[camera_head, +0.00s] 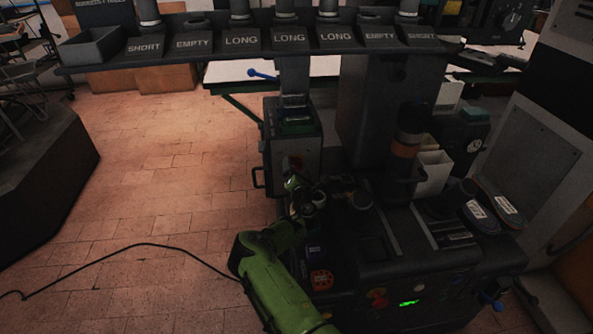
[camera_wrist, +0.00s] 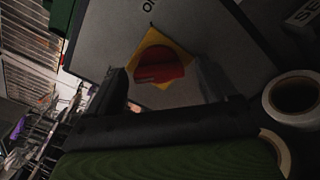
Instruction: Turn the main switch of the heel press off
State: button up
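The main switch (camera_wrist: 165,68) is a red knob on a yellow plate, on a grey box face. My gripper (camera_wrist: 161,75) is open, with one dark finger on each side of the red knob in the picture. I cannot tell whether either finger touches it. In the head view my gripper (camera_head: 300,184) is at the front of the grey switch box (camera_head: 283,143), on the left of the heel press (camera_head: 400,255). The switch is dark and mostly hidden there.
A shelf of labelled bins (camera_head: 290,42) spans the top of the head view. A white roll (camera_wrist: 293,95) lies close to my gripper on the right in the wrist view. A black cable (camera_head: 130,246) lies on the tiled floor, which is mostly clear at left.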

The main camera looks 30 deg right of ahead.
jog(key=shift+s, duration=0.1)
jog(key=p+v, duration=0.1)
jog(key=v, duration=1.4)
jog(key=shift+s+a, duration=0.2)
jog(key=shift+s, duration=0.05)
